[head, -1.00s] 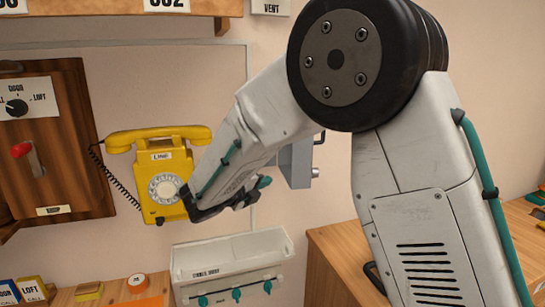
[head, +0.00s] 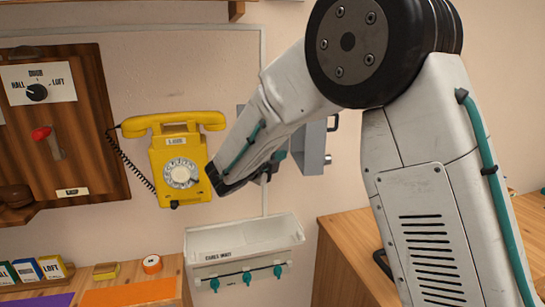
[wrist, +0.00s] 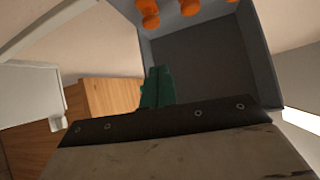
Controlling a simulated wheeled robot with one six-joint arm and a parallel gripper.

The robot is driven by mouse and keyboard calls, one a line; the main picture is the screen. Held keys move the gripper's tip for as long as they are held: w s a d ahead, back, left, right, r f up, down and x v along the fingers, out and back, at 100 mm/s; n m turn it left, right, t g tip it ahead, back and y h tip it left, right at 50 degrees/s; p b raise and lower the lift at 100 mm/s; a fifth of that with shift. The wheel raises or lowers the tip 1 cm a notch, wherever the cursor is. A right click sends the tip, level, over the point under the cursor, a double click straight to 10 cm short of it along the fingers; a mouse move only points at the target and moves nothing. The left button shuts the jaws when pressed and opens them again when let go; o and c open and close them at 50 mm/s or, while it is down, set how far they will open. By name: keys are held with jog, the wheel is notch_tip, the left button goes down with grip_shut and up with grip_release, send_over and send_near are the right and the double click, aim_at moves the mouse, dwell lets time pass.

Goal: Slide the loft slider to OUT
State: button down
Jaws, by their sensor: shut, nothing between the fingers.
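No slider marked LOFT with an OUT position can be made out. A grey wall box (head: 312,148) stands behind my forearm in the head view, its inside mostly hidden. In the wrist view a dark grey open box (wrist: 205,62) shows several orange knobs (wrist: 190,7) along its top edge; their labels are not visible. My gripper (head: 217,180) is shut and empty, in front of the wall at the yellow phone's right edge in the head view. Its teal part (wrist: 157,88) shows against the box in the wrist view.
The yellow dial phone (head: 165,158) hangs left of my gripper. A white bin (head: 240,240) with teal hooks is below. A wooden panel (head: 85,130) holds a HALL/DOOR/LOFT selector (head: 37,92) and red-knobbed lever (head: 42,134). A wooden cabinet (head: 345,255) stands right.

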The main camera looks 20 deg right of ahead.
jog(key=r+x, duration=0.1)
jog(key=x, duration=0.6)
jog(key=shift+w+a+f, duration=0.1)
jog(key=shift+w+a, duration=0.1)
jog(key=shift+a, duration=0.45)
jog(key=shift+w+a+f, duration=0.1)
jog(key=shift+w+a, duration=0.05)
jog(key=shift+a, duration=0.5)
jog(key=shift+w+a+f, duration=0.1)
jog(key=shift+w+a, duration=0.1)
jog(key=shift+a, duration=0.45)
jog(key=shift+a+r, duration=0.1)
jog(key=shift+a, duration=1.6)
